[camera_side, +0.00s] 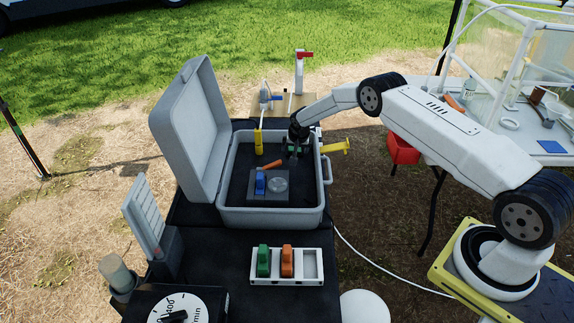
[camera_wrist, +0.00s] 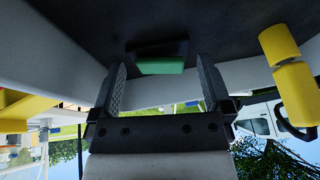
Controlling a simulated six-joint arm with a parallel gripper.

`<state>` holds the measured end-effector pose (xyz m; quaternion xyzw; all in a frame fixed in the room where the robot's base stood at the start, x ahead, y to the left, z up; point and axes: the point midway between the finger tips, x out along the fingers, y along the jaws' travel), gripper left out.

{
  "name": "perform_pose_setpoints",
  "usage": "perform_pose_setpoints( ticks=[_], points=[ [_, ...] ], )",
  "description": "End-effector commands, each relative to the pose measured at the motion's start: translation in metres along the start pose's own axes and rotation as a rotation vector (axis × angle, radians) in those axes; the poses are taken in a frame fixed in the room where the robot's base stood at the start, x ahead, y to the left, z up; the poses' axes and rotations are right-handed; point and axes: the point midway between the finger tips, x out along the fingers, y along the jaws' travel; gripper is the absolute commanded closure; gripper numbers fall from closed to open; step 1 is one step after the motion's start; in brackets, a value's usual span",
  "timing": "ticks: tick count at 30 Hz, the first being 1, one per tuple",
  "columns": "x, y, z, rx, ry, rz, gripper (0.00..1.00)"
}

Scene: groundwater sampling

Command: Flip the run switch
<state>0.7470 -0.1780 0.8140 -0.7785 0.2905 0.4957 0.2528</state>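My gripper (camera_side: 292,149) reaches down into the open grey case (camera_side: 270,217), near its back wall. In the wrist view, my gripper (camera_wrist: 160,76) is open, with its two fingers spread apart and nothing held between them. A green piece on a dark mount (camera_wrist: 160,66) lies ahead of the fingers, in line with the gap; it looks like a switch. In the side view it is small and partly hidden by the gripper. No run label can be read. A panel (camera_side: 284,199) in the case bears a blue part (camera_side: 260,183) and a round disc (camera_side: 279,184).
An orange handle (camera_side: 271,164) lies behind the panel. Yellow pieces stand at the case's left (camera_side: 258,138) and right (camera_side: 337,146). The raised lid (camera_side: 187,130) blocks the left. A white rack (camera_side: 312,265) with green and orange blocks sits in front.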

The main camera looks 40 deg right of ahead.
Motion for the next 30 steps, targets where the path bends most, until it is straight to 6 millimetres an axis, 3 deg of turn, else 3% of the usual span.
perform_pose_setpoints(
  ticks=[16,30],
  points=[
    [-0.009,0.0,-0.001,0.0,0.0,0.0,0.0],
    [-0.052,0.0,-0.001,-0.001,0.001,-0.001,0.0]
  ],
)
